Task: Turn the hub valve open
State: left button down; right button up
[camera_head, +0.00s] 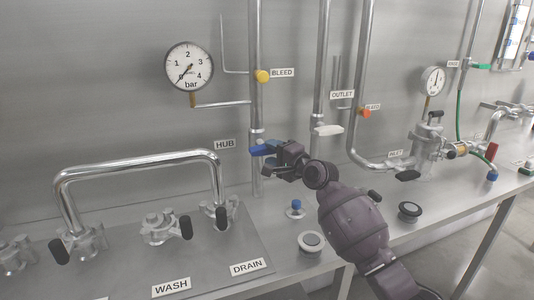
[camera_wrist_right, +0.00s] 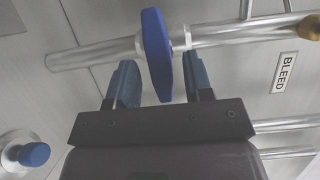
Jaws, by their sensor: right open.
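The hub valve has a blue lever handle (camera_head: 262,149) on a vertical steel pipe, just right of the HUB label (camera_head: 224,144). My right gripper (camera_head: 278,159) is at this handle, its arm reaching in from the lower right. In the right wrist view the blue handle (camera_wrist_right: 156,48) lies across the pipe, and its lower end is between the two open fingers of my right gripper (camera_wrist_right: 160,85). A gap shows on both sides, so the fingers do not appear to grip it. My left gripper is not in view.
A yellow BLEED knob (camera_head: 262,76) is higher on the same pipe. The white OUTLET handle (camera_head: 328,130) is on the pipe to the right. A pressure gauge (camera_head: 189,66) hangs at upper left. A blue-topped fitting (camera_head: 296,207) stands on the bench below the gripper.

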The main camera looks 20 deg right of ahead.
jog(key=shift+x, duration=1.1)
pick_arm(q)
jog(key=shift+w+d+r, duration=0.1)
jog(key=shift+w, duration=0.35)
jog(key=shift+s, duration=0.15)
pick_arm(e)
jog(key=shift+c, duration=0.2)
